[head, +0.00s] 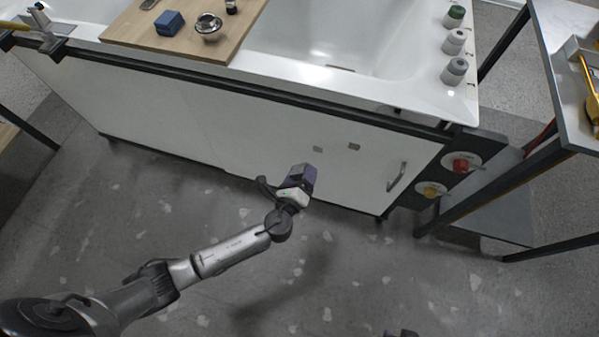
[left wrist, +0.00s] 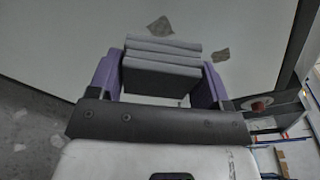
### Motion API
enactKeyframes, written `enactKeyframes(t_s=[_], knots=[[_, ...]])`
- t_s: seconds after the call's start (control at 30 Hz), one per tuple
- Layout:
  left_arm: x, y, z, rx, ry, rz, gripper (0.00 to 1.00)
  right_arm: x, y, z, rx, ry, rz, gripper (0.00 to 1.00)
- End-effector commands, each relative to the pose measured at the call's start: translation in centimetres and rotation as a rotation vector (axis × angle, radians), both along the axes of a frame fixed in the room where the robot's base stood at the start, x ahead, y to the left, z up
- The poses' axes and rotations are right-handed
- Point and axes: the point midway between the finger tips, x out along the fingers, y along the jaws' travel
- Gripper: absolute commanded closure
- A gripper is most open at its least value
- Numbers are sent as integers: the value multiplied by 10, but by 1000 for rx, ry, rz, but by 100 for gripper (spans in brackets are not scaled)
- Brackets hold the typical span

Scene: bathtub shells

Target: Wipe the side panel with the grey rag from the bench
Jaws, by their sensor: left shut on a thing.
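The white side panel (head: 225,125) of the bathtub spans the middle of the head view and fills the upper left wrist view (left wrist: 75,45). Two small grey patches (head: 317,148) (head: 353,146) are on it, left of its handle; they also show in the left wrist view (left wrist: 160,26) (left wrist: 221,55). My left gripper (head: 304,174) is in front of the panel, below the patches. Its purple fingers are shut on the grey rag (left wrist: 162,52), which looks folded in layers. I cannot tell whether the rag touches the panel. My right gripper is not recognisable.
A wooden board (head: 233,32) across the tub holds a blue block (head: 169,23) and a metal bowl (head: 208,25). The panel handle (head: 397,176) and the red (head: 460,166) and yellow (head: 430,192) knobs are at right. A metal-framed table (head: 560,70) stands far right. The floor is clear.

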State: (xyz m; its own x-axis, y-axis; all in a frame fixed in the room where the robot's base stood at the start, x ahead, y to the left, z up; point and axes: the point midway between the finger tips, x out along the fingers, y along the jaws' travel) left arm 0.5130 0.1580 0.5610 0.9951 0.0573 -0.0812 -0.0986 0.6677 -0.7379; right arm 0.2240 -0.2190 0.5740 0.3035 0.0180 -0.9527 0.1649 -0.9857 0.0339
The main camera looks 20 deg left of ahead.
Motion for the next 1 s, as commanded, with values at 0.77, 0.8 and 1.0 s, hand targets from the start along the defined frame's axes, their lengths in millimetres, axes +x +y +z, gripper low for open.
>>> enactKeyframes(t_s=[0.77,0.8,1.0], knots=[[46,4,-1,107,14,-12,47,2,0,-12,0,-3,0,57],[48,4,-1,107,14,-12,47,2,0,-13,0,-3,0,57],[57,6,-1,106,16,-12,47,2,0,-15,0,-3,1,57]])
